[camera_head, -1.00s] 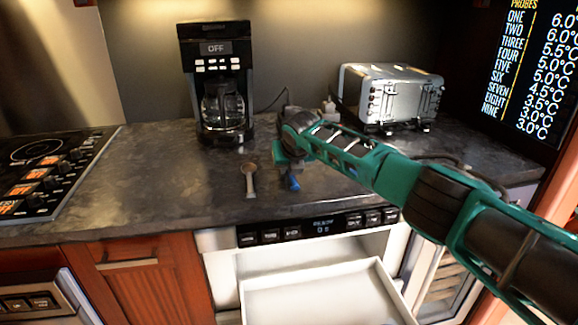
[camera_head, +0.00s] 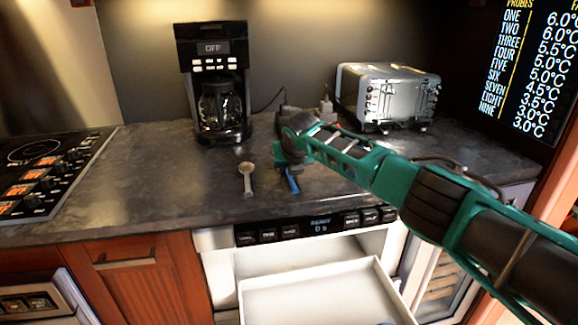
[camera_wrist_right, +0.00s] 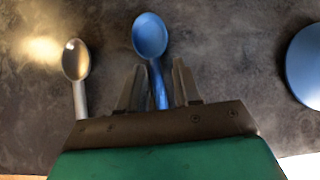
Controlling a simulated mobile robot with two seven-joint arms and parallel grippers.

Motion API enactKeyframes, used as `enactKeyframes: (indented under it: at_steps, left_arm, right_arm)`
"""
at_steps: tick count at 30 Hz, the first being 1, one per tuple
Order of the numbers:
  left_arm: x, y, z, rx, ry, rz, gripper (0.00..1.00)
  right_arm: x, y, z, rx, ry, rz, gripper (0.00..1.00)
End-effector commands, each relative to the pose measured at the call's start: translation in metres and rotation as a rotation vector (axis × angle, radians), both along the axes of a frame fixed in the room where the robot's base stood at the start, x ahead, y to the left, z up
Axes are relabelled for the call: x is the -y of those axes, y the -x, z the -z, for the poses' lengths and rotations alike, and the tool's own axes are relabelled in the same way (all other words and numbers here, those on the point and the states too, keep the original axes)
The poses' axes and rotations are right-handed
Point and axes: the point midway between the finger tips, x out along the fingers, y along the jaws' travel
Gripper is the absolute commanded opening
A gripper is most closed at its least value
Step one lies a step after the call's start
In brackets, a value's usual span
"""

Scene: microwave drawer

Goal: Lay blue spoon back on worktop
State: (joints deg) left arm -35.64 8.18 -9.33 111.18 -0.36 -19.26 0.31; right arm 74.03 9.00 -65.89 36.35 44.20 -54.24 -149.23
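The blue spoon (camera_wrist_right: 150,36) lies bowl-up on the dark worktop (camera_head: 150,175), or very close above it. Its handle runs between the two fingers of my right gripper (camera_wrist_right: 157,82). Narrow gaps show beside the handle, so the fingers look open around it. In the head view, a blue handle end (camera_head: 292,181) sticks out below the right gripper (camera_head: 287,160), near the worktop's front edge; the bowl is hidden there. My left gripper is not in view.
A grey spoon (camera_head: 247,178) lies just left; it also shows in the wrist view (camera_wrist_right: 76,62). A blue round object (camera_wrist_right: 306,66) is at the right. The coffee maker (camera_head: 216,85) and toaster (camera_head: 388,97) stand behind. An open white drawer (camera_head: 320,290) juts out below.

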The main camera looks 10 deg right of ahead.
Motion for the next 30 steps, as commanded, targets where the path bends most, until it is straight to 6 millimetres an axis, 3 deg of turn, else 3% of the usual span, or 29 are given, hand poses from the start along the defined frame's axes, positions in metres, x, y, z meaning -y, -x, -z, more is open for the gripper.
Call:
enactKeyframes:
  at_steps: [1, 8, 17, 30]
  left_arm:
    - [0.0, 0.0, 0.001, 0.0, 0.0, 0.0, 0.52]
    - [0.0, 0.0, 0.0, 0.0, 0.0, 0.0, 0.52]
    - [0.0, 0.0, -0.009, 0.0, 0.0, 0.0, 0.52]
    - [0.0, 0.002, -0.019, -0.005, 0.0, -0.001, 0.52]
  right_arm:
    - [-0.009, 0.005, 0.01, -0.017, -0.008, -0.013, 0.44]
    - [-0.01, 0.005, 0.008, -0.016, -0.007, -0.015, 0.44]
    - [-0.008, 0.012, -0.018, -0.011, -0.007, -0.016, 0.44]
    - [-0.005, 0.049, -0.066, -0.006, -0.005, -0.011, 0.44]
